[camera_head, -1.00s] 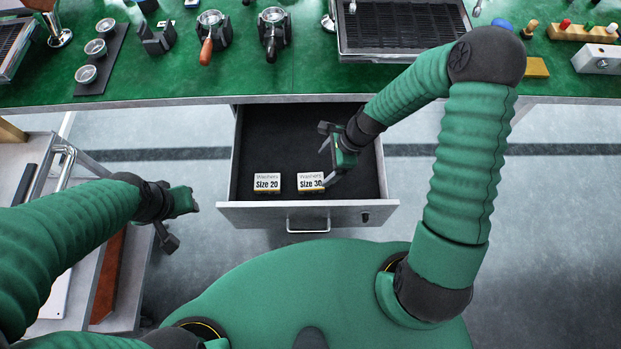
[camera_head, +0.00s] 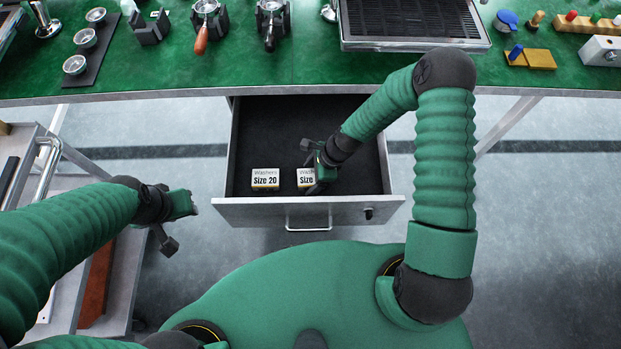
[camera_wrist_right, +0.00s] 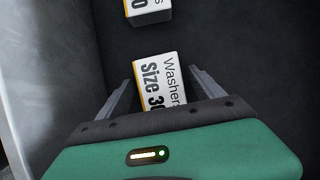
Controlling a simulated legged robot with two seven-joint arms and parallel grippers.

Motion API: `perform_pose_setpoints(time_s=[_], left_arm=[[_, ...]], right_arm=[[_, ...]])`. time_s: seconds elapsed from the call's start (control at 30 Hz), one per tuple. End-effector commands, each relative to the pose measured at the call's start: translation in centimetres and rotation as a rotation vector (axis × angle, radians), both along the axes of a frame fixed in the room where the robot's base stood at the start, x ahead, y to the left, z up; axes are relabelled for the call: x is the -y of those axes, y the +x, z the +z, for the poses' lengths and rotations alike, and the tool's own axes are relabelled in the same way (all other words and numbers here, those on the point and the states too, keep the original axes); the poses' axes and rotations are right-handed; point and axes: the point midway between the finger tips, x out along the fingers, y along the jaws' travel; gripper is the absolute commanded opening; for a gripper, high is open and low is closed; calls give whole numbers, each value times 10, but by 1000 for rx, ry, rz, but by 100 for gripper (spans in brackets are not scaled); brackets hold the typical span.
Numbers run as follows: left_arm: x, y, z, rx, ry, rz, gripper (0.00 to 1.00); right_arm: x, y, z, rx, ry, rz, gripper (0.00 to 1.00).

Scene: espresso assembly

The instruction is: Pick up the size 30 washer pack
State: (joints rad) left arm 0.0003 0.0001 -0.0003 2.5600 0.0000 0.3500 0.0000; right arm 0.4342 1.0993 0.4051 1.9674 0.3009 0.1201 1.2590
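The size 30 washer pack (camera_head: 306,177) is a small white box with a yellow stripe in the open drawer. My right gripper partly hides it in the head view. In the right wrist view the pack (camera_wrist_right: 158,82) lies between the two spread fingers of my right gripper (camera_wrist_right: 158,88), with visible gaps at the fingertips. My right gripper (camera_head: 314,172) is open and low in the drawer at the pack. My left gripper (camera_head: 180,222) is over the floor, left of the drawer, away from the packs; its finger opening is unclear.
The size 20 washer pack (camera_head: 265,179) sits left of the size 30 pack, and its edge shows in the wrist view (camera_wrist_right: 148,12). The drawer front (camera_head: 250,213) and side walls surround both packs. The drawer's back floor is clear. The green workbench (camera_head: 290,72) stands beyond.

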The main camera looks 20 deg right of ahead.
Motion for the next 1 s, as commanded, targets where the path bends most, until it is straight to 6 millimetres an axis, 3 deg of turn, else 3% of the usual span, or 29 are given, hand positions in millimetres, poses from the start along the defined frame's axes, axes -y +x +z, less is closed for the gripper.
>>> perform_pose_setpoints(time_s=[0.07,0.5,0.77,1.0], left_arm=[[0,0,0,0,0,-1,36],[0,0,0,0,0,0,36],[0,0,3,0,0,-1,36],[0,0,27,0,0,-1,36]], right_arm=[[0,0,0,0,0,0,65],[-1,0,0,0,-1,1,8],[0,1,7,2,-2,1,8],[0,1,63,5,-3,2,8]])
